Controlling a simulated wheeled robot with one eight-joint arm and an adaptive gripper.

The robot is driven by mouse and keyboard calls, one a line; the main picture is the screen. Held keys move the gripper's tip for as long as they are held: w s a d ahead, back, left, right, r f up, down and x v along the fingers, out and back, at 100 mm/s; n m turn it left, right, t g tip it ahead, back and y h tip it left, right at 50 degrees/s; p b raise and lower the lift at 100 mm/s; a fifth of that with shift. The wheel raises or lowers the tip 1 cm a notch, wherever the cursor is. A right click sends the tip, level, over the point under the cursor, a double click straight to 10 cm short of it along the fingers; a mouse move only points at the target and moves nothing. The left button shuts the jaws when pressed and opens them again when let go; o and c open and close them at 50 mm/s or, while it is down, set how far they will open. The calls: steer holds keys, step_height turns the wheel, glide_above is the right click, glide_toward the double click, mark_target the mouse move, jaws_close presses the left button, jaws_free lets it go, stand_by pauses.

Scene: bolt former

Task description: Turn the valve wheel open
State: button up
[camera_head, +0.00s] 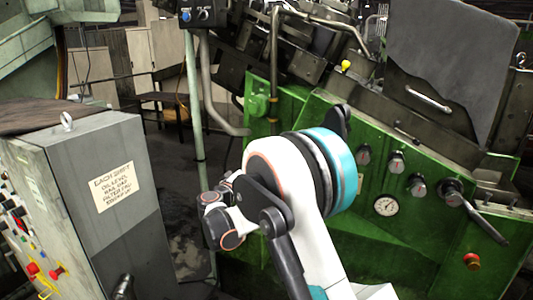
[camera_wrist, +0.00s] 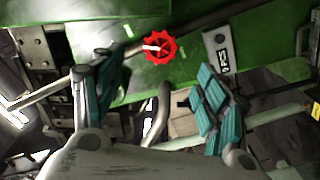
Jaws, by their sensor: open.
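The valve wheel (camera_wrist: 160,47) is red with a toothed rim and a pale bar at its middle. It shows in the wrist view, above centre, in front of green machine panelling. My gripper (camera_wrist: 156,80) is open, with one teal-padded finger to the left and one to the right. The wheel appears between and beyond the fingertips, and nothing is between the pads. I cannot tell the exact distance to the wheel. In the head view my arm blocks part of the machine, and I cannot make out the wheel or the gripper fingers there.
The green machine (camera_head: 400,235) carries a gauge (camera_head: 386,206), several knobs, a black lever (camera_head: 485,222) and a red button (camera_head: 472,261). A grey control cabinet (camera_head: 120,225) stands at the left. A pale vertical pipe (camera_head: 194,90) rises between them. A labelled plate (camera_wrist: 218,52) lies right of the wheel.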

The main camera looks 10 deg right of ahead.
steer(key=b+x, duration=0.3)
steer(key=x, duration=1.1)
steer(key=shift+w+a, duration=0.1)
steer(key=shift+a, duration=0.1)
steer(key=shift+r, duration=0.1)
steer(key=c, duration=1)
